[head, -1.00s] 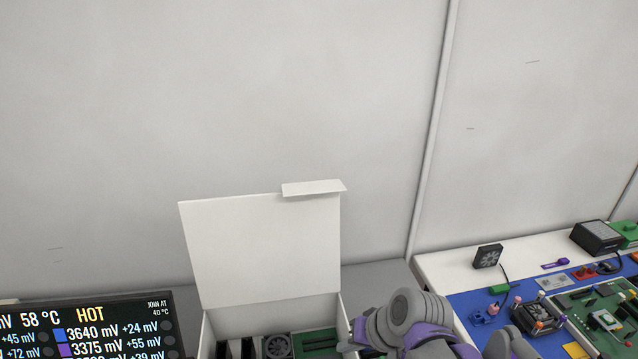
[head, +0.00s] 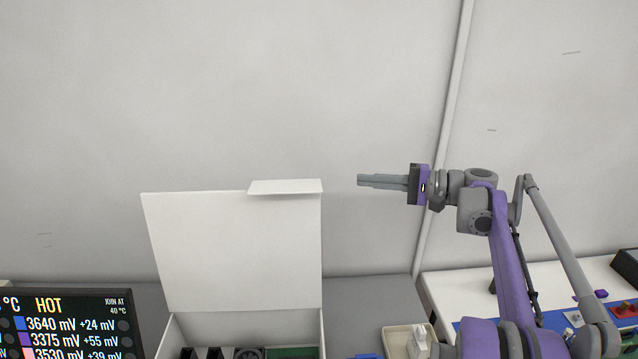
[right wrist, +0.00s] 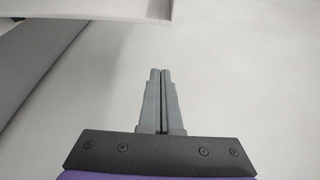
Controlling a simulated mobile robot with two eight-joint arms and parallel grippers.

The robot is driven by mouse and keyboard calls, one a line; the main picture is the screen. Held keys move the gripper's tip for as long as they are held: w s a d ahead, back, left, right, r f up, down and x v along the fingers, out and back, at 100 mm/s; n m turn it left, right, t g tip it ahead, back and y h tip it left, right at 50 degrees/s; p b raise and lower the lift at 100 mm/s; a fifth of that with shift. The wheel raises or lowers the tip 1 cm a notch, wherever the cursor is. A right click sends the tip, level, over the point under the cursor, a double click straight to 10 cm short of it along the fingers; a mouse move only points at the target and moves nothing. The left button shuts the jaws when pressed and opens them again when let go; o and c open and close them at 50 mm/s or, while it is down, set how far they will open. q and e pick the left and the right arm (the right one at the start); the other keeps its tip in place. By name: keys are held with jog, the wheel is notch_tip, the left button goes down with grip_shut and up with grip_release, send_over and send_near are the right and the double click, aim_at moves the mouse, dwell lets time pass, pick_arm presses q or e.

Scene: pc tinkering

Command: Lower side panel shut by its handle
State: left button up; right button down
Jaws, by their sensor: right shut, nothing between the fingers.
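The white side panel (head: 235,250) stands upright, hinged open at the back of the white PC case (head: 240,325). Its handle (head: 285,187) is a flat white tab along the top edge, toward the right. My right gripper (head: 360,181) is shut and empty. In the head view it points left at about handle height, a short gap to the right of the handle, not touching. In the right wrist view the closed fingers (right wrist: 160,72) point toward a white edge (right wrist: 100,10) at the top, apart from it. My left gripper is not in view.
A dark display (head: 70,325) stands at the lower left. A small beige tray (head: 395,340) sits right of the case. A white table with a blue mat (head: 600,310) lies at the right behind my arm. The wall is behind everything.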

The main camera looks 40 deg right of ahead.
jog(key=w+a+p, duration=0.1)
jog(key=w+a, duration=0.3)
jog(key=a, duration=0.4)
jog(key=shift+w+a+r, duration=0.2)
jog(key=shift+a, duration=0.05)
jog(key=shift+a, duration=0.1)
